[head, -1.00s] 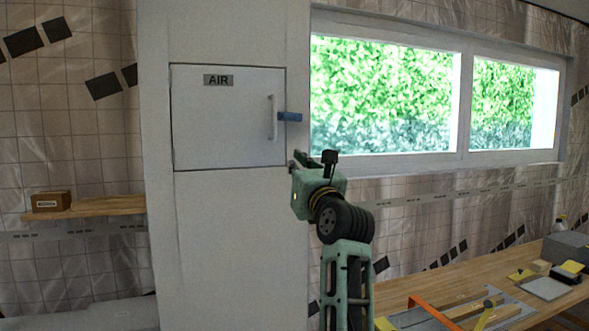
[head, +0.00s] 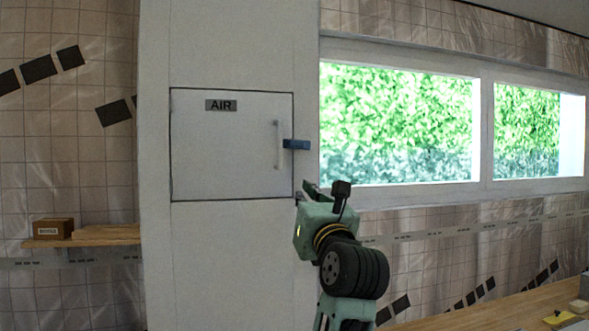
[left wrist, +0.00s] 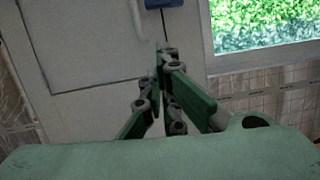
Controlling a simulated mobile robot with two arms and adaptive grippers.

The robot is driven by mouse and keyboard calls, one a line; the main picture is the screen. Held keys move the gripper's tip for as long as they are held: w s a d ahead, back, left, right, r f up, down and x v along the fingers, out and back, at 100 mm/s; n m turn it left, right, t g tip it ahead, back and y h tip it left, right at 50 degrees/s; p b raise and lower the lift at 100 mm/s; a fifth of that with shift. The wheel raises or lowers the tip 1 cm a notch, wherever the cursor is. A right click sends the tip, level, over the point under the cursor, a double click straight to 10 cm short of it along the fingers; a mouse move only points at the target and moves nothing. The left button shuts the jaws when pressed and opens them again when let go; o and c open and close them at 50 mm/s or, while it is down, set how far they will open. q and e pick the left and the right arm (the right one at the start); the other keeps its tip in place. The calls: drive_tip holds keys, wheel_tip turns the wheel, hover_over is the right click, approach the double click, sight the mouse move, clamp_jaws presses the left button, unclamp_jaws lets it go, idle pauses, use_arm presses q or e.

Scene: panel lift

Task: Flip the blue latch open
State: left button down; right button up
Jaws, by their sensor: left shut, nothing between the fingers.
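The blue latch (head: 296,144) lies level across the right edge of the closed white panel door (head: 220,150) marked AIR. It also shows at the top edge of the left wrist view (left wrist: 172,2), partly cut off. A pale vertical handle (head: 277,145) is just left of the latch. My left gripper (head: 301,194) is below the latch, apart from it, near the door's lower right corner. In the left wrist view its green fingers (left wrist: 160,58) are together and hold nothing. My right gripper is not in view.
A window (head: 400,125) is right of the white column. A wooden shelf (head: 105,236) with a small brown box (head: 54,228) is at the left. A wooden worktop (head: 480,310) with items is at the lower right. The space before the door is clear.

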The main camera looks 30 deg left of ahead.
sight(298, 144)
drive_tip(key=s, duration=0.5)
use_arm(q)
drive_tip(key=p+x, duration=0.2)
drive_tip(key=x, duration=0.1)
drive_tip(key=r+p+x, duration=0.1)
drive_tip(key=p+x, duration=0.2)
drive_tip(key=x, duration=0.1)
drive_tip(key=r+p+x, duration=0.1)
drive_tip(key=p+x, duration=0.1)
drive_tip(key=x, duration=0.2)
drive_tip(key=shift+s+d+p, duration=0.1)
drive_tip(key=shift+s+p, duration=0.05)
drive_tip(key=shift+p, duration=0.15)
drive_tip(key=shift+d+r+p, duration=0.1)
drive_tip(key=shift+r+p, duration=0.2)
drive_tip(key=shift+r, duration=0.05)
drive_tip(key=shift+s+d+r+p, duration=0.1)
drive_tip(key=shift+d+r+p, duration=0.2)
drive_tip(key=shift+r, duration=0.2)
drive_tip(key=shift+a, duration=0.1)
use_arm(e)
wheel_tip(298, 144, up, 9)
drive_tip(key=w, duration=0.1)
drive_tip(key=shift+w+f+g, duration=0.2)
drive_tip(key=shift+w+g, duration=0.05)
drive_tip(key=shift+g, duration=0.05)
